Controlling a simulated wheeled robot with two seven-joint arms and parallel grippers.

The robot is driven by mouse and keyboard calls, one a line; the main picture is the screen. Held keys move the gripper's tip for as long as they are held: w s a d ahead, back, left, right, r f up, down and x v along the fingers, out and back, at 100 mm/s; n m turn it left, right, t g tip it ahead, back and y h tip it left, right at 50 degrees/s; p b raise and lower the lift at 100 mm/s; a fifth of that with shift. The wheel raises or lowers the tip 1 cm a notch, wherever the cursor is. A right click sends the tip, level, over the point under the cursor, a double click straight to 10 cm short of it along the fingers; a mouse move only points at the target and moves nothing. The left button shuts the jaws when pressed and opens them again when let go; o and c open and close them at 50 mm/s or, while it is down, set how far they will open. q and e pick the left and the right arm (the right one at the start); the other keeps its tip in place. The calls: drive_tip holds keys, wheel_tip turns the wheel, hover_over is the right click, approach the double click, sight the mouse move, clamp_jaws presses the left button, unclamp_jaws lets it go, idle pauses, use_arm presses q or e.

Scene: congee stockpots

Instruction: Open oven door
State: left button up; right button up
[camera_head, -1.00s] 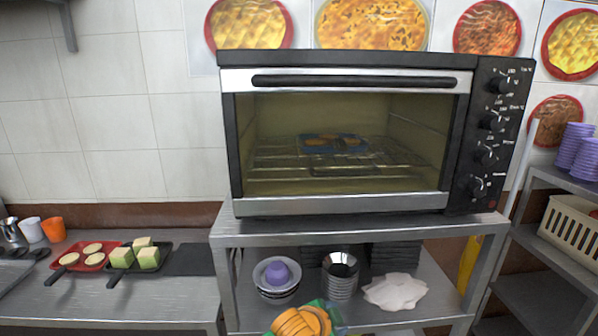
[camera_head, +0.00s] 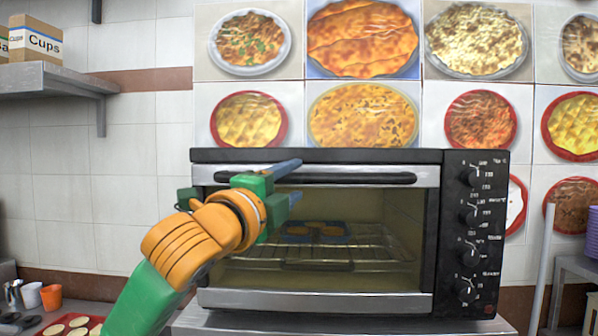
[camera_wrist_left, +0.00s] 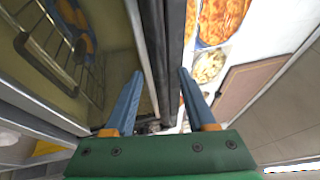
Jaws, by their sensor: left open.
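The black oven (camera_head: 400,155) stands on a metal table. Its glass door (camera_head: 390,270) is shut, with a long black handle (camera_head: 370,178) across its silver top strip. My left gripper (camera_head: 291,183) is in front of the upper left of the door, its blue fingers near the handle and partly covering it. In the left wrist view, the fingers (camera_wrist_left: 158,84) are spread apart, with the dark handle bar (camera_wrist_left: 172,55) and silver edge running between them. I cannot tell whether they touch. My right gripper is in neither view.
A rack with a blue tray (camera_head: 316,232) of food shows through the glass. Control knobs (camera_head: 468,215) line the oven's right side. A shelf (camera_head: 50,80) with boxes hangs at upper left. A red tray (camera_head: 72,325) and cups are at lower left.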

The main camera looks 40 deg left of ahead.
sight(297, 180)
use_arm(q)
drive_tip(key=x, duration=0.3)
drive_tip(key=shift+w+d+p, duration=0.3)
drive_tip(key=shift+p, duration=0.1)
drive_tip(key=shift+w+a, duration=0.1)
drive_tip(key=shift+a, duration=0.05)
drive_tip(key=shift+s+a, duration=0.15)
drive_tip(key=shift+s, duration=0.2)
clamp_jaws()
idle(0.5)
